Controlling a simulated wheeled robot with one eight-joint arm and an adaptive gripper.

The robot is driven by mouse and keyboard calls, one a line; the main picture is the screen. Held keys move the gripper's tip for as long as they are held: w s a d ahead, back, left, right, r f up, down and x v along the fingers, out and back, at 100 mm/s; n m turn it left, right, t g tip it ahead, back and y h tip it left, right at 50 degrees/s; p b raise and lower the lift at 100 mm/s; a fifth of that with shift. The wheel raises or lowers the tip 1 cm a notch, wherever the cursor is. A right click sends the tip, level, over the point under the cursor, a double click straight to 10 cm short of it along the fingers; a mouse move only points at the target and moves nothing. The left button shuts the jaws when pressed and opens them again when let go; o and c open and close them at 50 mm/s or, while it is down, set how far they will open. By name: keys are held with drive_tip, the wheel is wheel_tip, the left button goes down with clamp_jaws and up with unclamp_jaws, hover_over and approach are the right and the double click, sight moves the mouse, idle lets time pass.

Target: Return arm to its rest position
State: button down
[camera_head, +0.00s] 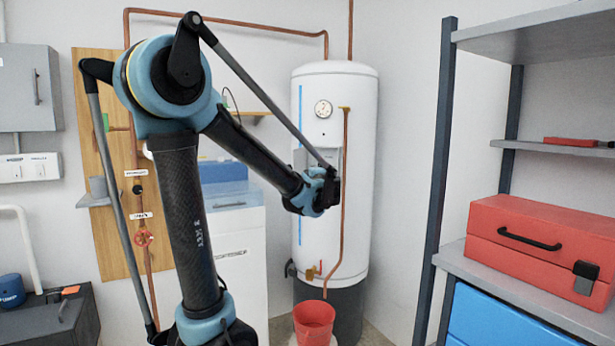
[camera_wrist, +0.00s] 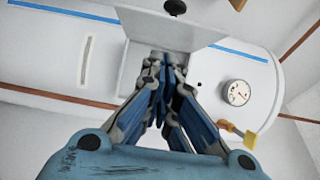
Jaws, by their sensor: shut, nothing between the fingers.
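My arm rises at the left centre of the head view and bends down toward the right. My gripper's end shows small in the head view, in front of the white water heater (camera_head: 350,130), and its fingers are hard to make out there. In the wrist view my gripper (camera_wrist: 160,58) has its fingertips together with nothing between them. The heater also shows in the wrist view (camera_wrist: 262,120), rotated, with its round gauge (camera_wrist: 237,92). A pale grey panel (camera_wrist: 165,28) lies beyond the fingertips. I cannot tell the gap between the fingertips and the heater.
A red bucket (camera_head: 314,322) stands below the heater. Copper pipes run along the wall and heater. A grey shelf unit (camera_head: 545,296) with a red toolbox (camera_head: 540,245) stands at the right. A wooden board (camera_head: 110,215) and a grey cabinet (camera_head: 28,88) are at the left.

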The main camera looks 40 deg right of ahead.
drive_tip(key=shift+s+a, duration=0.95)
drive_tip(key=shift+s, duration=0.2)
drive_tip(key=shift+s+a, duration=0.95)
drive_tip(key=shift+s, duration=0.15)
drive_tip(key=w+a+f+n+g+y, duration=0.2)
drive_tip(key=w+a+f+n+y, duration=0.15)
drive_tip(key=a, duration=0.75)
drive_tip(key=w+a+f+n+g+y, duration=0.1)
drive_tip(key=w+a+f+n+y, duration=0.25)
drive_tip(key=a, duration=0.75)
drive_tip(key=w+a+f+n+g+y, duration=0.25)
drive_tip(key=a+f+n, duration=0.3)
drive_tip(key=a, duration=0.45)
drive_tip(key=s+a+f+n+g, duration=0.7)
drive_tip(key=s+a+f+n, duration=0.1)
drive_tip(key=s+a+f, duration=0.6)
drive_tip(key=s+f+n+g+h, duration=0.1)
drive_tip(key=s+f+n, duration=0.1)
drive_tip(key=s, duration=0.4)
drive_tip(key=shift+s+a+f+n+h, duration=0.15)
drive_tip(key=shift+s+f+n+h, duration=0.1)
drive_tip(key=shift+s+n+h, duration=0.15)
